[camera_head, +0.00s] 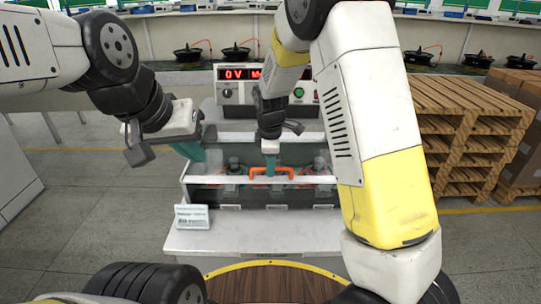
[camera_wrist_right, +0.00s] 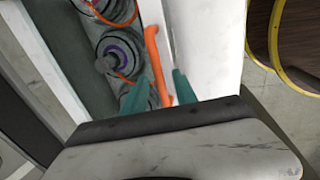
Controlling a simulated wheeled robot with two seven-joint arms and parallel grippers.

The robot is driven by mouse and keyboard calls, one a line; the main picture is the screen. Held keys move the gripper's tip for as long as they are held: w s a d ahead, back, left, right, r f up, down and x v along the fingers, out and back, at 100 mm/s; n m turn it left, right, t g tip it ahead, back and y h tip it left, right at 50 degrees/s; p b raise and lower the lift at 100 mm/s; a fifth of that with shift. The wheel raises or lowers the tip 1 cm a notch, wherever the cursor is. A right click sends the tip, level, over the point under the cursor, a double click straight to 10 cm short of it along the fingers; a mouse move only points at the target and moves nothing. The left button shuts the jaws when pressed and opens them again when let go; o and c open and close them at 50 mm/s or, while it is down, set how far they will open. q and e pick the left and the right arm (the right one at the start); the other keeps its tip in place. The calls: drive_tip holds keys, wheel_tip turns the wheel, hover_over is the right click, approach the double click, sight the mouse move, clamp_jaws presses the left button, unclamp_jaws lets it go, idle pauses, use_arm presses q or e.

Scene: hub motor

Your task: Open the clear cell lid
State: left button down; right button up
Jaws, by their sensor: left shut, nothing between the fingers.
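The clear cell lid (camera_head: 215,180) lies over a row of bays on the test bench and looks closed. Its orange handle (camera_head: 287,170) is at the front edge. My right gripper (camera_head: 270,166) points down at the handle. In the right wrist view, its teal fingers (camera_wrist_right: 157,92) stand apart, one on each side of the handle (camera_wrist_right: 155,60), with gaps visible. My left gripper (camera_head: 193,151) is shut and empty, above the left end of the lid. Hub motors (camera_wrist_right: 119,48) with orange wires show under the lid; the arm hides part of its right side.
A control box (camera_head: 228,90) with a red display stands behind the lid. A small white label plate (camera_head: 192,217) is at the bench's front left. A round wooden table (camera_head: 265,285) is close in front. Pallets (camera_head: 462,130) stand to the right.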

clamp_jaws()
idle(1.3)
